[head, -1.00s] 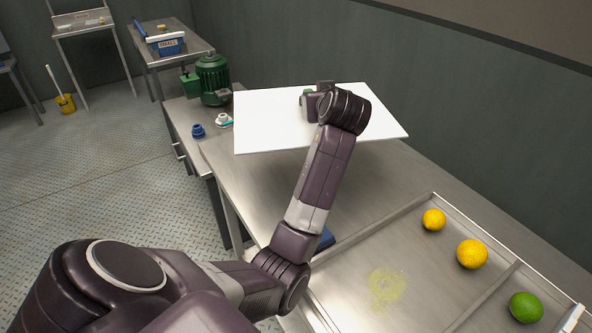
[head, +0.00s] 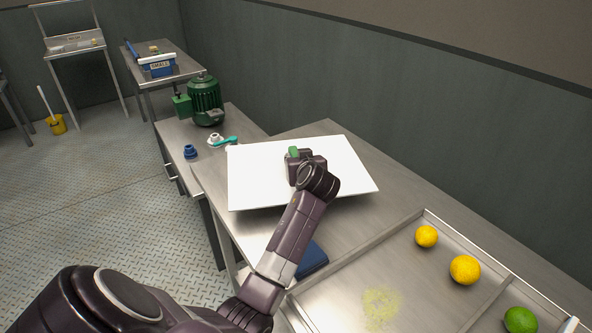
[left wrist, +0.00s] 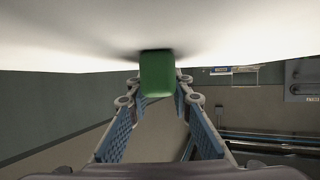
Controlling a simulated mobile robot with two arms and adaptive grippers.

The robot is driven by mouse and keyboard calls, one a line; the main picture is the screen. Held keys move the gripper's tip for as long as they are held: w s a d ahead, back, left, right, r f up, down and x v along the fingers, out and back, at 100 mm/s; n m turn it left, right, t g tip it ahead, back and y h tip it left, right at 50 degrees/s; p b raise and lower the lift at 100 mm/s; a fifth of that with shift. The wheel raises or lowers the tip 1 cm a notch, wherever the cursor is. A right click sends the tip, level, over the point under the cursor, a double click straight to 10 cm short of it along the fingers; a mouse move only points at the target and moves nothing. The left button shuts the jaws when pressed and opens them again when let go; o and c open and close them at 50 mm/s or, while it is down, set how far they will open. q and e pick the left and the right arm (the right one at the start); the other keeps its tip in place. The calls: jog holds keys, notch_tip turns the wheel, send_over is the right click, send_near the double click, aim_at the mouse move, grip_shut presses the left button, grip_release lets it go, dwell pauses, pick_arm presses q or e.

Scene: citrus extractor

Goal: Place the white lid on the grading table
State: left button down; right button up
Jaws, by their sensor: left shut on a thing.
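The white lid (head: 256,172) is a broad flat sheet with a green handle (head: 293,153) on top. My left gripper (head: 297,160) is shut on this handle. The lid is over the far part of the steel grading table (head: 365,215), its near edge casting a shadow; I cannot tell whether any part touches the table. In the left wrist view the green handle (left wrist: 157,78) is between the two fingers of my left gripper (left wrist: 160,84), with the white lid (left wrist: 75,35) filling the top. My right gripper is not in view.
A tray section with a yellow fruit (head: 427,236), another yellow fruit (head: 465,270) and a green fruit (head: 520,320) is at the right. A dark blue object (head: 312,258) lies by my arm. A green motor (head: 205,101) and small blue part (head: 190,152) stand beyond the lid.

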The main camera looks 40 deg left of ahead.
pick_arm(q)
notch_tip(320, 180, down, 4)
jog(key=shift+f, duration=0.15)
dwell(0.3)
jog(key=c, duration=1.7)
grip_release()
jog(key=shift+c, duration=0.2)
jog(key=shift+s+d, duration=0.2)
jog(key=shift+d, duration=0.1)
jog(key=b+v, duration=0.1)
jog(key=v, duration=1)
jog(key=shift+s+d, duration=0.15)
